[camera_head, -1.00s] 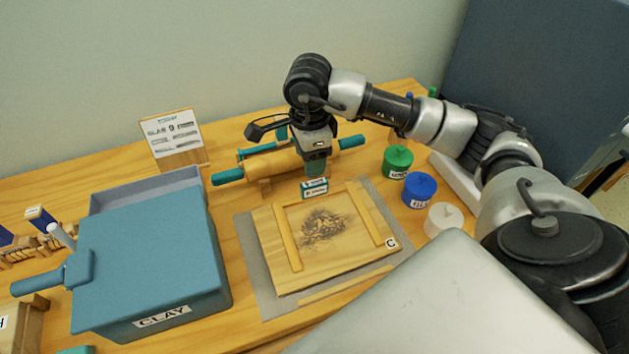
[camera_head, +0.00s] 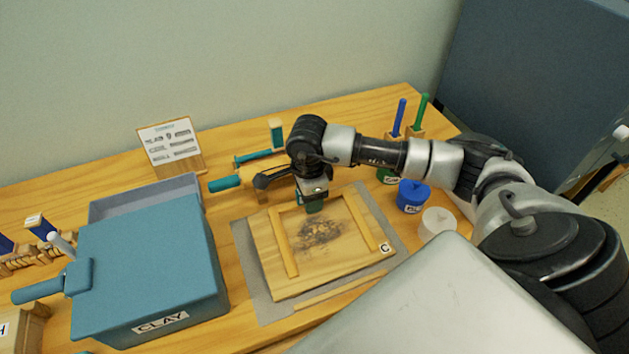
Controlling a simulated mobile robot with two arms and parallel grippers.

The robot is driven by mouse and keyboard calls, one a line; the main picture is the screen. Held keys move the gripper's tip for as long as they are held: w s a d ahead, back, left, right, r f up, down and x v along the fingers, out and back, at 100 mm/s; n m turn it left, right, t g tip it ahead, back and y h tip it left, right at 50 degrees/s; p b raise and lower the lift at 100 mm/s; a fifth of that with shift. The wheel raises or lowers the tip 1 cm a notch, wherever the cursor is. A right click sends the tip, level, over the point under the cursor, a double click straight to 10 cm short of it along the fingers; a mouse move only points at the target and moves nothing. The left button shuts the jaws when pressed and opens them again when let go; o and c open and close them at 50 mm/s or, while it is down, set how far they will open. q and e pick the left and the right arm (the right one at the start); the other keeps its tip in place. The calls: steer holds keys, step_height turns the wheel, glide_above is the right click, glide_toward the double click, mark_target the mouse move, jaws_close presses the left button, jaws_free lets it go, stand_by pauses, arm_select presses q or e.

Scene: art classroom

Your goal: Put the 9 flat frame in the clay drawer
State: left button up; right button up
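My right gripper (camera_head: 313,202) points down over the far edge of the wooden board marked C (camera_head: 345,272). A small teal piece shows at its fingertips; I cannot tell whether it is held or part of the fingers. The board has two raised wooden strips and a dark smudge, and lies on a grey mat (camera_head: 256,284). The blue box labelled CLAY (camera_head: 150,255) stands at the left, with an open grey-blue tray (camera_head: 143,195) behind it. A card (camera_head: 169,146) reading what looks like "SLAB 9" stands at the back. I cannot make out a frame marked 9. My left gripper is out of view.
A rolling pin with teal handles (camera_head: 225,184) lies behind the board. Blue (camera_head: 413,193) and white (camera_head: 438,222) pots stand to its right. A loose wooden strip (camera_head: 340,290) lies along its near edge. Blue and green sticks (camera_head: 422,112) stand at the back right.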

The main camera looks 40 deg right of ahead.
steer(key=c, duration=0.4)
jaws_close()
steer(key=shift+r, duration=0.1)
